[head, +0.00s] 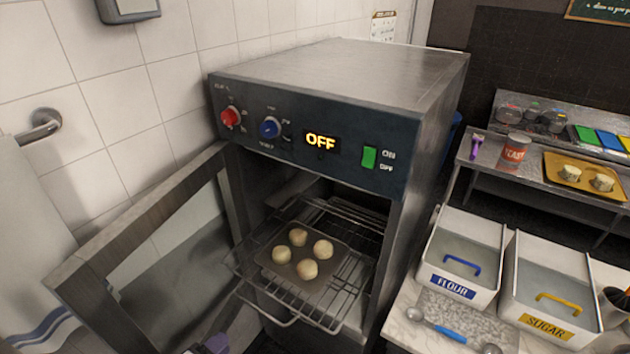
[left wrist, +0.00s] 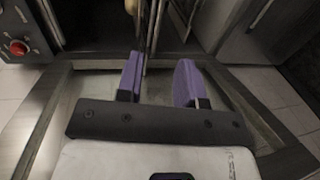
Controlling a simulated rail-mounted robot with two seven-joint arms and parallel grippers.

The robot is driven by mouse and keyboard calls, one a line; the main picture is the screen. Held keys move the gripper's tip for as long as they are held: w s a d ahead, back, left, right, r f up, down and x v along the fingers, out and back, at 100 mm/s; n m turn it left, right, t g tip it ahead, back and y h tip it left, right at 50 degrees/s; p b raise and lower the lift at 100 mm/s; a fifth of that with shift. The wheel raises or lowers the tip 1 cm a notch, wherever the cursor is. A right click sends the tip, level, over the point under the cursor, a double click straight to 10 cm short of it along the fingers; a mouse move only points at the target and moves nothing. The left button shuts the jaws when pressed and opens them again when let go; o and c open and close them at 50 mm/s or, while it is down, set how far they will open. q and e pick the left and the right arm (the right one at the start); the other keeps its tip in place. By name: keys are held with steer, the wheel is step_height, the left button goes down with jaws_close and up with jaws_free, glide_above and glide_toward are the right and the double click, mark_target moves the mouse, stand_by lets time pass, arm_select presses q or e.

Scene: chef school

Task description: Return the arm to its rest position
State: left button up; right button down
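My left gripper shows only in part at the bottom edge of the head view (head: 214,345), just below the open oven door. In the left wrist view its two purple fingers (left wrist: 158,82) stand apart with nothing between them. The oven (head: 335,75) has its display at OFF. Its glass door (head: 150,190) hangs open to the left. The wire rack (head: 345,290) sticks out of the oven, with a tray (head: 325,285) bearing several pale dough balls (head: 298,237). My right gripper is in neither view.
The flour bin (head: 462,250) and sugar bin (head: 550,290) stand on the counter at right, with a blue-handled measuring spoon (head: 450,332) in front. A yeast can (head: 515,150) and an orange tray (head: 580,190) sit on the farther counter. A towel (head: 30,230) hangs at left.

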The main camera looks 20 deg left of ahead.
arm_select(q)
steer(key=s+d+f+m+g+y, duration=0.1)
steer(key=s+d+f+m+g, duration=0.15)
steer(key=s+m+g, duration=0.4)
steer(key=s+d+f+m+g, duration=0.1)
steer(key=d+f+m+g, duration=0.15)
steer(key=m, duration=0.65)
steer(key=s+d+r+m+g+y+p, duration=0.1)
steer(key=s+d+r+m+g+p, duration=0.1)
steer(key=s+d+r+p, duration=0.5)
steer(key=s+r+g+p, duration=0.1)
steer(key=s+r, duration=0.2)
steer(key=s, duration=0.1)
steer(key=shift+d+r+y+p, duration=0.15)
steer(key=shift+r+y+p, duration=0.15)
steer(key=shift+y+p, duration=0.1)
stand_by(0.5)
